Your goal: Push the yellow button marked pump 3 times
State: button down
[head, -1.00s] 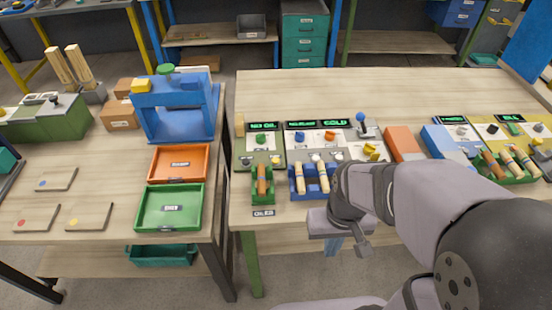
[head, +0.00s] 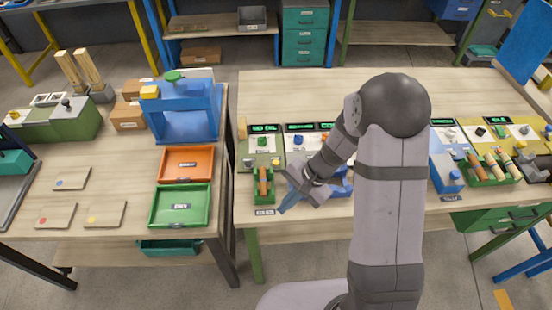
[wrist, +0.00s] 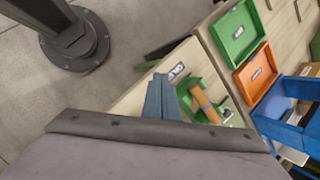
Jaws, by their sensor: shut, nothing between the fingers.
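A yellow button (head: 275,161) sits on the front part of the green-edged panel with the "NO OIL" display (head: 264,128). Its marking is too small to read, so I cannot confirm that it says pump. My gripper (head: 284,209) is shut and empty, its blue-grey fingers pointing down and left near the table's front edge. It is in front of the button and a little to its right, apart from it. In the wrist view the fingers (wrist: 160,100) are together beside a green holder with a turned wooden piece (wrist: 204,103). My arm hides part of the middle panels.
The green holder (head: 264,197) with the wooden piece stands between the button and the table's front edge. A blue knob (head: 298,140) is on the neighbouring panel. Orange (head: 187,149) and green (head: 181,187) trays lie on the left table. The back of the right table is clear.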

jog(key=w+a+r+m+t, duration=0.1)
jog(key=w+a+m+t, duration=0.15)
jog(key=w, duration=0.55)
notch_tip(320, 180, up, 6)
jog(key=m+t, duration=0.5)
jog(key=m, duration=0.2)
send_over(276, 163)
jog(key=shift+s+d+y, duration=0.3)
jog(key=shift+d+y, duration=0.15)
jog(key=shift+y, duration=0.05)
jog(key=shift+f, duration=0.1)
notch_tip(276, 163, down, 7)
jog(key=b, duration=0.4)
jog(key=shift+b, duration=0.4)
jog(key=shift+f+b, duration=0.8)
jog(key=shift+b, duration=0.3)
jog(key=shift+f+b, duration=0.75)
jog(key=shift+b, duration=0.45)
dwell(0.4)
jog(key=shift+r+p, duration=0.45)
jog(key=shift+r, duration=0.35)
